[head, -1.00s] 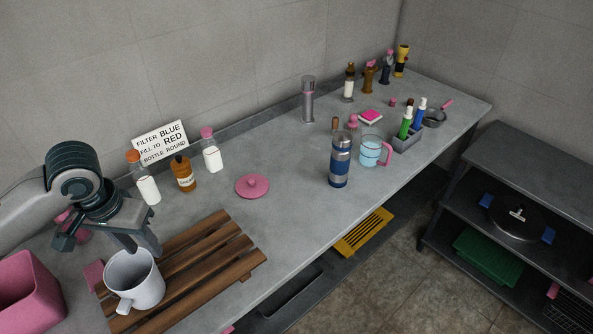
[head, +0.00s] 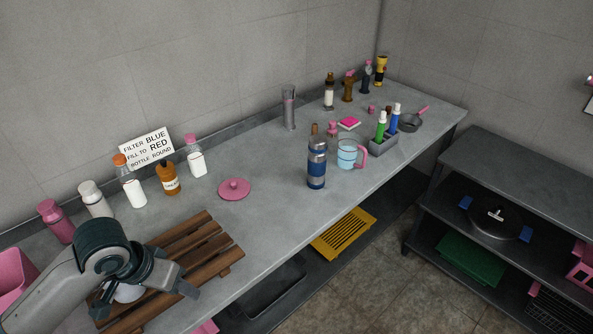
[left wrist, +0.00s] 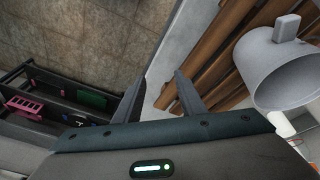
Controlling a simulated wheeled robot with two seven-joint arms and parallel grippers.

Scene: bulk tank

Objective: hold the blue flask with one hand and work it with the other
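The blue flask (head: 316,168), with blue and steel bands, stands upright on the grey counter, left of a clear measuring jug with a pink handle (head: 347,154). My left gripper (head: 186,282) is over the front edge of the wooden slatted rack, well to the left of the flask. In the left wrist view its two fingers (left wrist: 158,92) are apart with nothing between them. The flask does not show in that view. My right gripper is in neither view.
A light grey mug (left wrist: 275,72) is beside my left gripper by the wooden rack (head: 205,245), mostly hidden by my arm in the head view. Several bottles line the wall. A pink lid (head: 234,190) lies mid-counter. Counter between rack and flask is mostly clear.

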